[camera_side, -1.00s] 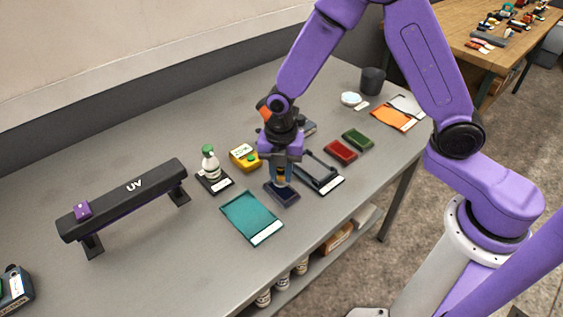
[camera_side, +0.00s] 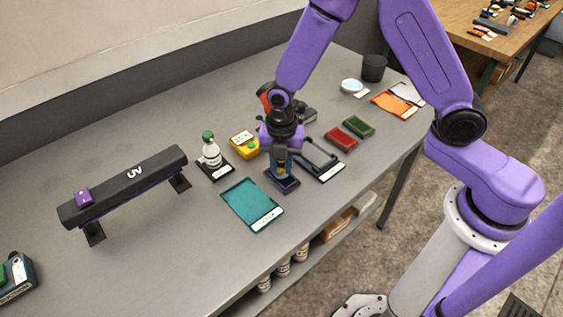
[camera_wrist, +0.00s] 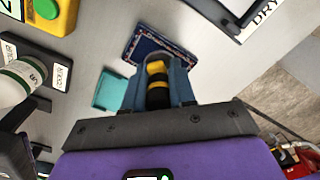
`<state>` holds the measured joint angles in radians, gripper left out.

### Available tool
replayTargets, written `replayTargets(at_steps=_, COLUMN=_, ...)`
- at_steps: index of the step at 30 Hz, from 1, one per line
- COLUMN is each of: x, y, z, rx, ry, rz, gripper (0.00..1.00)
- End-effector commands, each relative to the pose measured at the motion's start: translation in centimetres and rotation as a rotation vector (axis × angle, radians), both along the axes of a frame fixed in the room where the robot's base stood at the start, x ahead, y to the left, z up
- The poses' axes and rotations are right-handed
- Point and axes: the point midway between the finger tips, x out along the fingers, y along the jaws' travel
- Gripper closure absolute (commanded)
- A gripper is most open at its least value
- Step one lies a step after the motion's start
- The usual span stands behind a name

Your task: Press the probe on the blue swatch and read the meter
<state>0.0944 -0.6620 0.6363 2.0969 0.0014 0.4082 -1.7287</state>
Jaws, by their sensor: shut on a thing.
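My gripper (camera_side: 283,168) is shut on the probe, pointing down over the blue swatch. The probe (camera_wrist: 157,82) shows yellow and black bands between the fingers in the wrist view. The dark blue swatch (camera_side: 284,186) lies flat on the grey table; it also shows in the wrist view (camera_wrist: 138,42) with a patterned edge, just beyond the fingers. The probe's tip is hidden, so I cannot tell whether it touches the swatch. The meter (camera_side: 244,144) is a yellow box with a pale display and green button, left of my gripper. Its corner shows in the wrist view (camera_wrist: 62,12); its reading is not legible.
A teal swatch (camera_side: 251,203) lies left of the blue one. A black frame (camera_side: 327,171) lies close on the right, with red (camera_side: 341,138) and green (camera_side: 359,127) pads beyond. A white bottle (camera_side: 212,157) and UV lamp (camera_side: 130,188) stand left.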

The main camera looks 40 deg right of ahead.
Motion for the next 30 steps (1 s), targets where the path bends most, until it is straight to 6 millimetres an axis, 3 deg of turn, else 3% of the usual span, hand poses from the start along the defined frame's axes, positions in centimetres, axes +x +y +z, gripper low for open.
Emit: replayTargets(at_steps=30, x=0.03, y=0.03, z=-0.91, rx=0.001, ry=-0.001, rz=0.0, gripper=1.0)
